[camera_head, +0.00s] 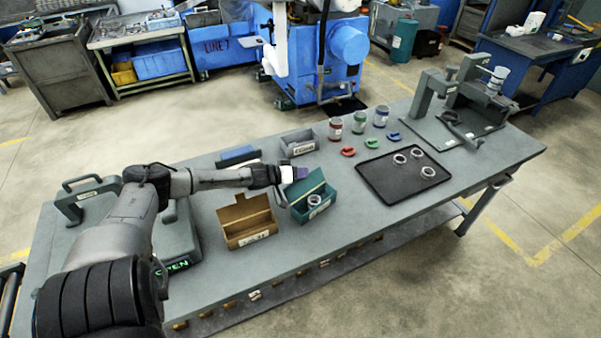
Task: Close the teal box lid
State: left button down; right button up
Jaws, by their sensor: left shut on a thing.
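The teal box (325,208) stands on the grey workbench with a metal ring (314,200) inside. Its teal lid (312,184) is raised at the back, so the box is open. My left arm reaches in from the left, and my left gripper (298,174) is at the upper left edge of the lid. It is shut on the lid there; the fingertips are small and the exact contact is hard to see. My right gripper is not in view.
An open brown box (247,232) stands just left of the teal box. A grey bin (299,146) and several jars stand behind. A black tray (385,186) with rings lies to the right, near a grey fixture (447,125). Bench space in front of the tray is clear.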

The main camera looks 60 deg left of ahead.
aim_at(309, 189)
pick_arm(q)
jog(key=d+r+m+y+p, duration=0.1)
jog(key=p, duration=0.4)
jog(key=d+r+m+g+y+p, duration=0.1)
jog(key=d+m+p, duration=0.1)
jog(key=p, duration=0.3)
jog(key=shift+w, duration=0.4)
jog(key=shift+w+d+m+y+p, duration=0.1)
jog(key=shift+d+m+y+p, duration=0.3)
jog(key=shift+m+p, duration=0.35)
jog(key=shift+w+d+f+y+p, duration=0.1)
jog(key=shift+d+y+p, duration=0.1)
jog(key=shift+y+p, duration=0.15)
jog(key=c, duration=1.2)
grip_release()
jog(key=shift+o, duration=0.2)
